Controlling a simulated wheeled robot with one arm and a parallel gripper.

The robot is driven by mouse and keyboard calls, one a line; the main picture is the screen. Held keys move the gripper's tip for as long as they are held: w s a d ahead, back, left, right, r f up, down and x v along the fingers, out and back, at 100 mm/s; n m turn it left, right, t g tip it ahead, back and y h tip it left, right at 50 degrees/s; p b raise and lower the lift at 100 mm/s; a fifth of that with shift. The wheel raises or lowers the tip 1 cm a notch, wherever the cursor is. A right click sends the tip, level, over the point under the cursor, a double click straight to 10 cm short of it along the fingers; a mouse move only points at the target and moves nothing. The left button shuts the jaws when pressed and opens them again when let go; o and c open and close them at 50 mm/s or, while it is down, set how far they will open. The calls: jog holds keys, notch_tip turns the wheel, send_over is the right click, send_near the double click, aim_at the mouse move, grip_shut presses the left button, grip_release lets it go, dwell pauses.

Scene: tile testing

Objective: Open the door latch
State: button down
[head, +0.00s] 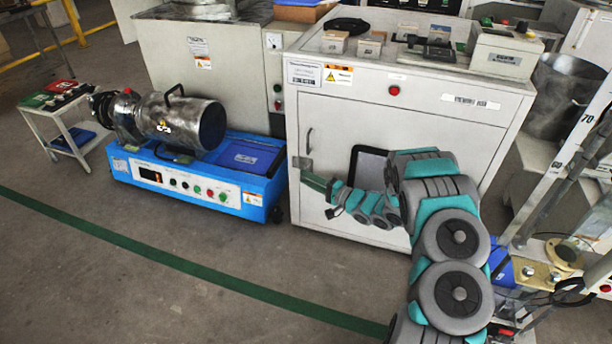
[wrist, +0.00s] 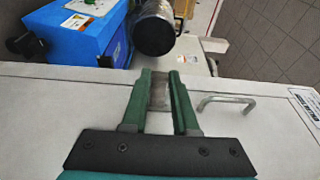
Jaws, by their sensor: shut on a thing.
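The white cabinet's front door (head: 345,128) has a dark window and a small metal handle (head: 309,140) near its left edge; the handle also shows in the wrist view (wrist: 226,101). The small grey latch (head: 301,162) is at the door's left edge, below the handle. My gripper (head: 314,182) reaches the latch from the right. In the wrist view, the green fingers of my gripper (wrist: 160,80) are on both sides of the grey latch plate (wrist: 159,96) and shut on it. The fingers hide part of the latch. The door looks closed.
A blue machine (head: 235,185) with a metal drum (head: 190,122) stands left of the cabinet. A small side table (head: 60,115) is farther left. Frames and equipment crowd the right side. The floor (head: 120,270) in front is clear.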

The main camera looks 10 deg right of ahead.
jog(key=shift+d+n+g+y, duration=0.15)
jog(key=shift+n+g+y, duration=0.15)
jog(key=shift+y, duration=0.1)
jog(key=shift+f, duration=0.1)
jog(key=c, duration=0.7)
grip_release()
jog(key=shift+d, duration=0.1)
jog(key=v, duration=0.7)
jog(key=shift+s+d, duration=0.2)
jog(key=shift+s, duration=0.1)
